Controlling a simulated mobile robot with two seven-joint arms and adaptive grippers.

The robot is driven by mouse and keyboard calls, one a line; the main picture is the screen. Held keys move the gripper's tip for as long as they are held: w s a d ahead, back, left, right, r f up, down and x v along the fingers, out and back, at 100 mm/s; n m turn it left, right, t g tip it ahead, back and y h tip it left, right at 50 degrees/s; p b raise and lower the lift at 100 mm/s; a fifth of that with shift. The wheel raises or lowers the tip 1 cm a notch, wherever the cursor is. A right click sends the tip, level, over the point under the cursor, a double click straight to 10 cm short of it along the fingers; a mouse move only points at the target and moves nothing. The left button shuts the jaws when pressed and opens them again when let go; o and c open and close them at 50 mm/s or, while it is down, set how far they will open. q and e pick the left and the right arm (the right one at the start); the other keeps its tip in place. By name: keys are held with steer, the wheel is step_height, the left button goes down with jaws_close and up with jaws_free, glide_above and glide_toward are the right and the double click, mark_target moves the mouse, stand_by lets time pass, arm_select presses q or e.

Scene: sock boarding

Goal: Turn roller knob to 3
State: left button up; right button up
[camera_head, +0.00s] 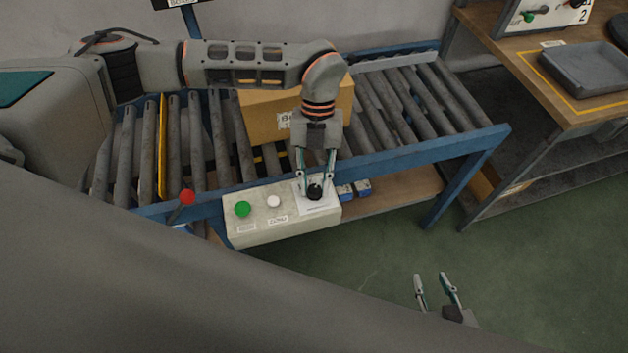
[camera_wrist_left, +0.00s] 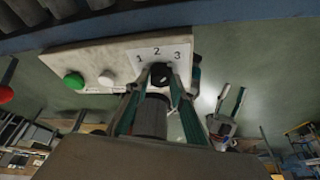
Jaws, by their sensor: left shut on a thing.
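The black roller knob (camera_head: 315,192) sits at the right end of the pale control box (camera_head: 285,233). My left gripper (camera_head: 314,188) comes down from above and is shut on the knob. In the left wrist view the knob (camera_wrist_left: 160,72) is between the fingertips of my left gripper (camera_wrist_left: 160,78), under a white label with 1, 2 and 3 (camera_wrist_left: 158,54). Which number the knob points to cannot be told. My right gripper (camera_head: 436,280) is open and empty over the floor at the lower right.
A green button (camera_head: 242,209) and a white button (camera_head: 274,201) are on the same box, left of the knob. A red-topped lever (camera_head: 187,197) stands further left. A cardboard box (camera_head: 268,117) lies on the roller conveyor behind. A workbench with a grey tray (camera_head: 575,87) is at the right.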

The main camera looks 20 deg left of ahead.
arm_select(q)
steer(key=shift+m, duration=0.3)
arm_select(e)
steer(key=shift+w+r, duration=0.15)
steer(key=shift+r, duration=0.2)
arm_select(q)
steer(key=o, duration=1.1)
arm_select(e)
steer(key=shift+f, duration=0.1)
arm_select(q)
steer(key=shift+r, duration=0.1)
arm_select(e)
steer(key=shift+f, duration=0.15)
arm_select(q)
steer(key=v, duration=1.1)
steer(key=shift+w+r, duration=0.3)
steer(key=shift+r, duration=0.05)
